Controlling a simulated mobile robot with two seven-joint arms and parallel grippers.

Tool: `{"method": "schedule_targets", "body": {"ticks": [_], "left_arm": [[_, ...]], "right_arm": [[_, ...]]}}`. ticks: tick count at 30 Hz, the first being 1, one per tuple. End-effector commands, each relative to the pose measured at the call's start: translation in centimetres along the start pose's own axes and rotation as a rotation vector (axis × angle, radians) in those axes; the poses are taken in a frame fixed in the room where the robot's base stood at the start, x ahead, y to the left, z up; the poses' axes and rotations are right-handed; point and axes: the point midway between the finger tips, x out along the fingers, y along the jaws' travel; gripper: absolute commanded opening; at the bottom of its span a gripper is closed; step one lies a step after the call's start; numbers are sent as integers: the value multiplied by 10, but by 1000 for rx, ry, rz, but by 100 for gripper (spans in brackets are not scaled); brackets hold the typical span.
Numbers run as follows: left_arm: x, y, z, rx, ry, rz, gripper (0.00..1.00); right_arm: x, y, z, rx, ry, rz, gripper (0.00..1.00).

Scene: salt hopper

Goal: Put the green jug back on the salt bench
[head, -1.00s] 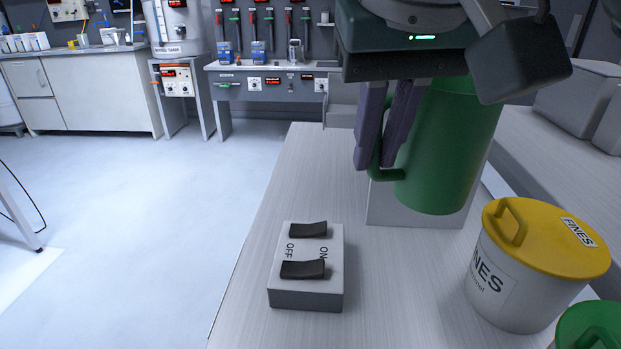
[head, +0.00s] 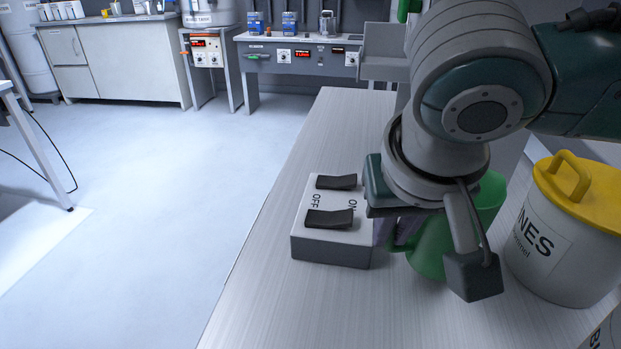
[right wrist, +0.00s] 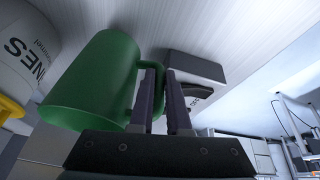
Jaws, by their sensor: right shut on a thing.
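The green jug (head: 432,252) is low over the pale bench top (head: 300,305), between the switch box and the white FINES tub. My right arm covers much of it in the head view. My right gripper (head: 386,232) is shut on the jug's handle; its fingers are mostly hidden there. In the right wrist view the jug (right wrist: 92,80) hangs beside the dark fingers (right wrist: 162,85), which close on its handle. I cannot tell whether its base touches the bench. My left gripper is not in view.
The switch box (head: 330,252) with two black rockers stands close left of the jug. The FINES tub (head: 560,245) with a yellow lid stands close to its right. The front of the bench top is clear. A side bench with controls (head: 300,58) stands at the back.

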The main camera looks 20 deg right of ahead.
Motion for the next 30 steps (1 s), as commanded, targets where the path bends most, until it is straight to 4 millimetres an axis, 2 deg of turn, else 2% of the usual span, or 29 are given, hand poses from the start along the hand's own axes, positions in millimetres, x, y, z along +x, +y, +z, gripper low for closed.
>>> {"method": "schedule_targets", "body": {"ticks": [1, 4, 16, 17, 24, 30], "left_arm": [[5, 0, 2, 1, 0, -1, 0], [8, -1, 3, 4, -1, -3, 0], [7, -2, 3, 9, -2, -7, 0], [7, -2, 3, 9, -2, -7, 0], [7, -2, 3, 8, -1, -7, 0], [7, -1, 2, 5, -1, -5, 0]], "right_arm": [[11, -1, 5, 0, -2, 1, 0], [20, -1, 8, 1, 1, 1, 0], [24, -2, 10, 1, 0, 0, 0], [25, -2, 10, 1, 0, -1, 16], [24, -2, 10, 1, 1, -1, 43], [24, -2, 10, 1, 1, 0, 45]]}}
